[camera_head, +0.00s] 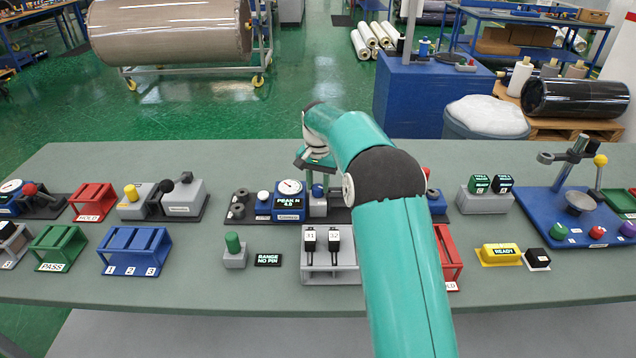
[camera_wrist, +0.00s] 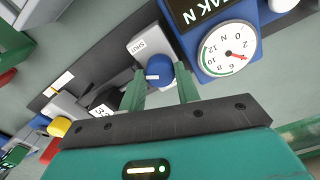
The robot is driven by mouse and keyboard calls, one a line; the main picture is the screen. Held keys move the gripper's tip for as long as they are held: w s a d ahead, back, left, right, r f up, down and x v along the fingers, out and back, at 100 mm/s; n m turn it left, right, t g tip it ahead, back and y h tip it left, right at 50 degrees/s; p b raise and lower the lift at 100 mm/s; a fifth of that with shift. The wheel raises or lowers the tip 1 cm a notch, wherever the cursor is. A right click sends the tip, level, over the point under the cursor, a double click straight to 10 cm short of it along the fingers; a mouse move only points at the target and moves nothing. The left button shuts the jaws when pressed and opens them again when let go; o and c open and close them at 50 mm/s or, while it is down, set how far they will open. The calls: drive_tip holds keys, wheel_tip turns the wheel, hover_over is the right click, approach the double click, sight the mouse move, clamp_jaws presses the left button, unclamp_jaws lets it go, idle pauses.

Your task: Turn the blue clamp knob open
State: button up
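The blue clamp knob (camera_wrist: 158,73) is a small round-topped knob with a white mark, on a grey block (camera_wrist: 147,44) labelled SHUT. In the head view the blue knob (camera_head: 318,190) sits on the fixture just right of the dial gauge. My gripper (camera_wrist: 161,78) is open, with its two green fingers on either side of the knob in the wrist view. In the head view my gripper (camera_head: 315,164) appears just above the knob. I see no clear contact between fingers and knob.
The blue dial gauge (camera_head: 290,188) reading PEAK N stands close left of the knob. A grey rack (camera_head: 330,262) with two black tagged pieces is in front. A red rack (camera_head: 446,255) is partly behind my arm. Bare table (camera_head: 190,285) lies at the front left.

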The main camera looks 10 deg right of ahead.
drive_tip(key=shift+c, duration=1.1)
drive_tip(key=n, duration=1.1)
drive_tip(key=shift+n, duration=0.4)
drive_tip(key=n, duration=1.2)
